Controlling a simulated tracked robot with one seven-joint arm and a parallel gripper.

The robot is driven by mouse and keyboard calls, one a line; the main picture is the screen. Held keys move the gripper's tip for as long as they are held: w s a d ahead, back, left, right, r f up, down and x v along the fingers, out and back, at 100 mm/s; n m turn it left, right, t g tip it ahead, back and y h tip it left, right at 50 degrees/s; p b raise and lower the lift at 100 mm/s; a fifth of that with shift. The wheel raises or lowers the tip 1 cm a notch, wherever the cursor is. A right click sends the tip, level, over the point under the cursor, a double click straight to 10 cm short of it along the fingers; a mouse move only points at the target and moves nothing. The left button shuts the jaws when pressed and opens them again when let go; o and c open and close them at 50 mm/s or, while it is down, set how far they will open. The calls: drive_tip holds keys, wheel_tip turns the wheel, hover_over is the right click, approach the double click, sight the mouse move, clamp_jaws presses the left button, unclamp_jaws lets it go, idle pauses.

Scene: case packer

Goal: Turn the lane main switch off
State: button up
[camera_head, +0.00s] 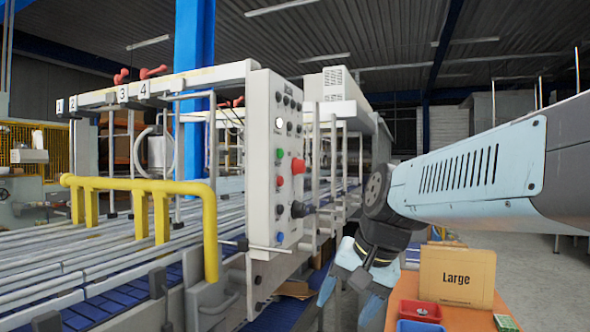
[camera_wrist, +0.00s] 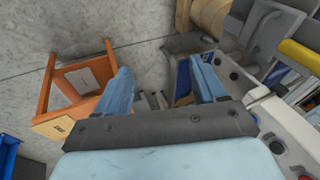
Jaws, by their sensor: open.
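The grey control panel (camera_head: 257,150) stands upright on the machine's near end, with rows of small buttons and lamps. A large red button (camera_head: 298,166) and a large dark rotary knob (camera_head: 301,209) stick out from its face. I cannot read the labels, so which control is the lane main switch is not certain. My gripper (camera_head: 348,298) is open and empty, pointing down, to the right of the panel and below the knob, apart from it. In the wrist view my gripper (camera_wrist: 161,66) has nothing between its blue fingers, and part of the panel (camera_wrist: 285,128) shows at lower right.
An orange table (camera_head: 455,318) at lower right holds a cardboard sign marked Large (camera_head: 456,277), a red bin (camera_head: 419,311) and a blue bin (camera_head: 420,326). A yellow guard rail (camera_head: 140,184) runs along the conveyor (camera_head: 100,250) at left. Bare floor (camera_wrist: 75,22) shows beyond the table.

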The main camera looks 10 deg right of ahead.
drive_tip(key=w+r+m+y, duration=0.4)
drive_tip(key=w+r+m, duration=0.25)
drive_tip(key=w, duration=0.25)
drive_tip(key=m+t+y, duration=0.6)
drive_tip(key=m+y, duration=0.2)
drive_tip(key=m, duration=0.5)
approach(304, 168)
drive_tip(key=x, duration=0.8)
drive_tip(key=shift+w+a, duration=0.25)
drive_tip(key=shift+w, duration=0.05)
drive_tip(key=shift+d, duration=0.1)
drive_tip(key=c, duration=1.1)
